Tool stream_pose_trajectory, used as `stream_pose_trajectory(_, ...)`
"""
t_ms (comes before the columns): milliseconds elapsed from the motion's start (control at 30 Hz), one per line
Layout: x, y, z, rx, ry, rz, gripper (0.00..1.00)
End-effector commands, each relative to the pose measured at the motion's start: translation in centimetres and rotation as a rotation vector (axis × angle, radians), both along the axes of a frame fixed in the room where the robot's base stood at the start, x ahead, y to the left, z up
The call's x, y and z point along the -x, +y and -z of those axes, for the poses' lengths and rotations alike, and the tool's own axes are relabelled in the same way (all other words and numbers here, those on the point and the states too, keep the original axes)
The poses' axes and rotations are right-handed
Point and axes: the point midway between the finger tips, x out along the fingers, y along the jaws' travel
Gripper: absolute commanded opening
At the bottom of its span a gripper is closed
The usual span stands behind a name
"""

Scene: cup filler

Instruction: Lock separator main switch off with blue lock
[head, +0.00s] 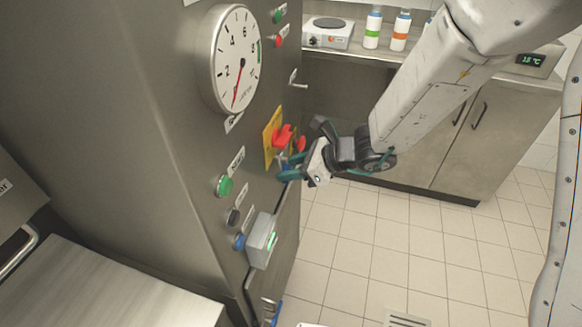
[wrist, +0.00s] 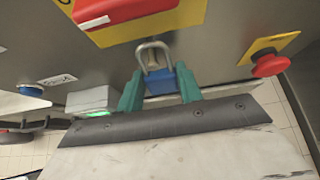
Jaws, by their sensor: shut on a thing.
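The main switch is a red rotary handle on a yellow plate (head: 271,140) on the grey steel cabinet. In the wrist view the red handle (wrist: 120,9) sits at the top edge, partly cut off. My gripper (head: 293,172) is at the cabinet front, just below the switch. In the wrist view its green fingers (wrist: 160,92) are shut on the blue lock (wrist: 161,82). The lock's silver shackle (wrist: 152,46) points up towards the yellow plate and overlaps a brass-coloured part below the handle. I cannot tell whether the shackle passes through it.
A red emergency button (wrist: 269,63) on a yellow plate is right of the lock. A green button (head: 224,186), a blue button (head: 239,241) and a grey box (head: 262,240) are lower on the cabinet. A round gauge (head: 236,58) is above. Tiled floor to the right is clear.

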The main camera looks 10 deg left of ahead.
Motion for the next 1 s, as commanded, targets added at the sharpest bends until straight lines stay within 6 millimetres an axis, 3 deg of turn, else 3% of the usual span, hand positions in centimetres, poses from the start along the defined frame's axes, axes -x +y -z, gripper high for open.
stream_pose_trajectory(233,0.0,0.0,0.0,0.0,0.0,0.0,0.07)
stream_pose_trajectory(267,0.0,0.0,0.0,0.0,0.0,0.0,0.39)
stream_pose_trajectory(333,0.0,0.0,0.0,0.0,0.0,0.0,0.58)
stream_pose_trajectory(367,0.0,0.0,0.0,0.0,0.0,0.0,0.61)
stream_pose_trajectory(700,0.0,-0.4,-0.3,-0.001,-0.001,0.002,0.61)
stream_pose_trajectory(1000,0.6,-4.5,-2.9,-0.001,-0.002,0.003,0.61)
